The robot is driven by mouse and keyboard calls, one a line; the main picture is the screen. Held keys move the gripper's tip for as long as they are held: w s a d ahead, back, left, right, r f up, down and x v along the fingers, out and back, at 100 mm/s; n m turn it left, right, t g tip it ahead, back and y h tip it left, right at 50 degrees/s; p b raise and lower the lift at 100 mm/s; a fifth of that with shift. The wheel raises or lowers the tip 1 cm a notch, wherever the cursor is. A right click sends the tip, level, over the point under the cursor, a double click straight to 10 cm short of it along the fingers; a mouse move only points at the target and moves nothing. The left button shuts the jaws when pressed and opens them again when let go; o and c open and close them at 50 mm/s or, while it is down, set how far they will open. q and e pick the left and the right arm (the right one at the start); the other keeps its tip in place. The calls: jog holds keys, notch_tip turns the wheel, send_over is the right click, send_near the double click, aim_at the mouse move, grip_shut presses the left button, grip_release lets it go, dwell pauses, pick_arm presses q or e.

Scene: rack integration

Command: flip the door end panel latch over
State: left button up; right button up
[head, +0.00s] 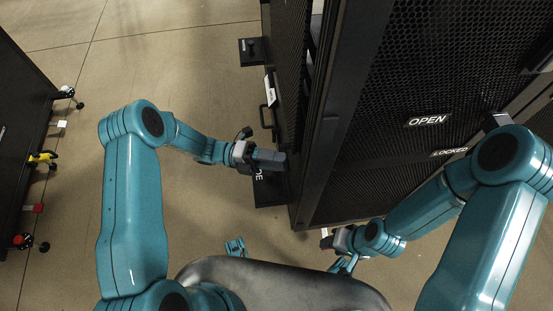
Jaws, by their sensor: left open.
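A tall black rack (345,90) with a perforated door panel (430,75) fills the upper right of the head view. The panel carries white labels reading "OPEN" (428,121) and "LOCKED" (450,152). I cannot clearly make out the latch; a small grey block (497,120) shows near the labels, partly behind my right arm. My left gripper (272,160) is open at the rack's left edge, over a black plate (270,191) with partly covered white lettering. My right gripper (335,240) is low by the rack's bottom corner; its fingers are too small to read.
A black handle (266,116) and another black plate (252,51) stick out on the rack's left side. A dark cabinet (22,110) with yellow and red fittings stands at far left. The tan floor (190,60) between is clear.

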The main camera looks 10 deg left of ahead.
pick_arm(q)
grip_shut()
jog(key=shift+r, duration=0.1)
jog(key=n, duration=0.2)
jog(key=r+n+t+h+p, duration=0.1)
jog(key=n, duration=0.1)
jog(key=shift+w+a+r+n+t+h+p, duration=0.1)
jog(key=shift+r+n+t+h+p, duration=0.2)
jog(key=shift+n+t, duration=0.65)
jog(key=shift+w+r+n+t+h+p, duration=0.1)
jog(key=shift+r+n+t+h+p, duration=0.25)
jog(key=shift+n, duration=1.1)
jog(key=shift+f, duration=0.1)
grip_release()
